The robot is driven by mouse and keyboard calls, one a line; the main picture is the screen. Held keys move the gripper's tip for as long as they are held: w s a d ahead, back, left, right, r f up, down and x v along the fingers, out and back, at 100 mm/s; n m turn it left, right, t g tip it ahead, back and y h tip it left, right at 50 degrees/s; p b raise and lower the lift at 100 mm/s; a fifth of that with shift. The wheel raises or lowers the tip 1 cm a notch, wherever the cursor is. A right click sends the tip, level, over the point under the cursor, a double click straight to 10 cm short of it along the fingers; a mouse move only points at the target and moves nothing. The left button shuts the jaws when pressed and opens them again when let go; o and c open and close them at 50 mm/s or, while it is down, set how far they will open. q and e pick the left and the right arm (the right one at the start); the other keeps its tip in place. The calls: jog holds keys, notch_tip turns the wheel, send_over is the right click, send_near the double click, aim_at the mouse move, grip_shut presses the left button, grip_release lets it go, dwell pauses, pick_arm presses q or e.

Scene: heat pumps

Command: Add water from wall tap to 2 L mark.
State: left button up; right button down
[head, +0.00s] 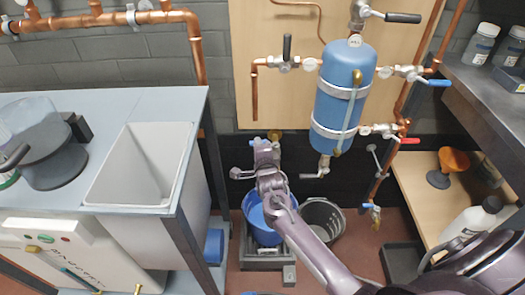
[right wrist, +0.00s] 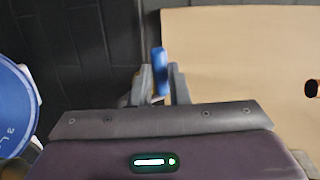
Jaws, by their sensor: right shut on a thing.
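My right gripper (head: 265,148) is at the lower edge of the wall board, beside a brassy wall fitting (head: 275,137) that it partly hides. In the right wrist view its fingers (right wrist: 161,85) are shut on a narrow blue handle (right wrist: 159,62), which stands up between them. My left gripper is not in view.
A grey bucket (head: 333,212) stands right of the blue one. A blue tank (head: 345,85) with pipes and levers hangs on the wooden board above. A white sink (head: 140,170) is set in the left counter. A wooden shelf (head: 418,182) is at the right.

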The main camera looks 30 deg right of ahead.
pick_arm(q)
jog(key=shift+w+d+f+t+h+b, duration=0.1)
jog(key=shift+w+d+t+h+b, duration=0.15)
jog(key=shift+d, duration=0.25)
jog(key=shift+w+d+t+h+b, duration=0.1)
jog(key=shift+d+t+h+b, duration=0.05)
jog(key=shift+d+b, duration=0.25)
pick_arm(e)
jog(key=shift+w+m+g+h, duration=0.35)
jog(key=shift+m+h, duration=0.25)
jog(key=shift+h, duration=0.2)
jog(key=shift+w+m+g+h, duration=0.3)
jog(key=shift+m+h, duration=0.3)
jog(key=shift+h, duration=0.2)
jog(key=c, duration=1.4)
grip_release()
jog(key=shift+d, duration=0.1)
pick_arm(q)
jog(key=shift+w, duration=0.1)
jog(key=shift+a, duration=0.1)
